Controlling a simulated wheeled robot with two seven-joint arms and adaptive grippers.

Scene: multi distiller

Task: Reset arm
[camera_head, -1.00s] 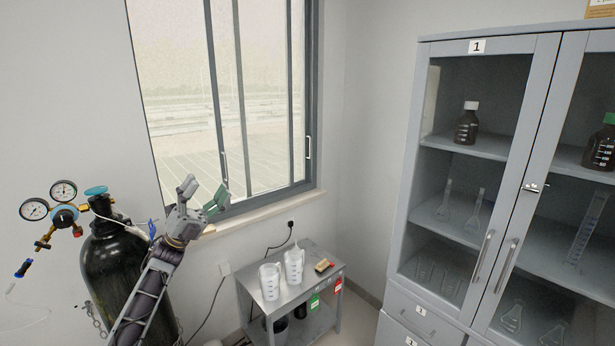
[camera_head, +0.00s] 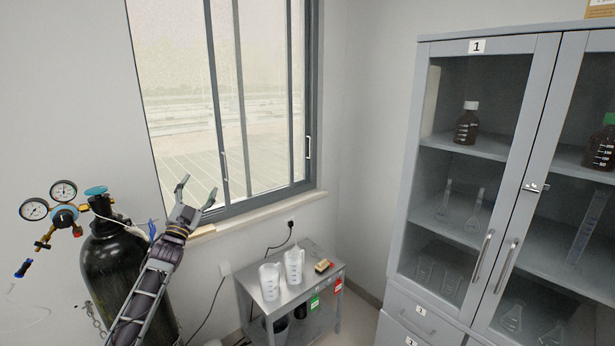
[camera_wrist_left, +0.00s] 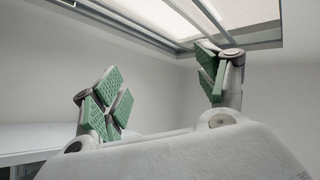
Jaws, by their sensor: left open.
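My left arm rises from the bottom left in the head view. My left gripper (camera_head: 197,190) is raised in front of the window, with its fingers spread apart and nothing between them. In the left wrist view the gripper (camera_wrist_left: 165,95) shows its green finger pads wide apart and empty. My right gripper is in neither view.
A black gas cylinder (camera_head: 112,265) with gauges stands left, close beside my left arm. A metal cart (camera_head: 318,281) with two white jugs stands below the window (camera_head: 225,110). A grey glass-door cabinet (camera_head: 425,190) fills the right. Floor between cart and cabinet looks clear.

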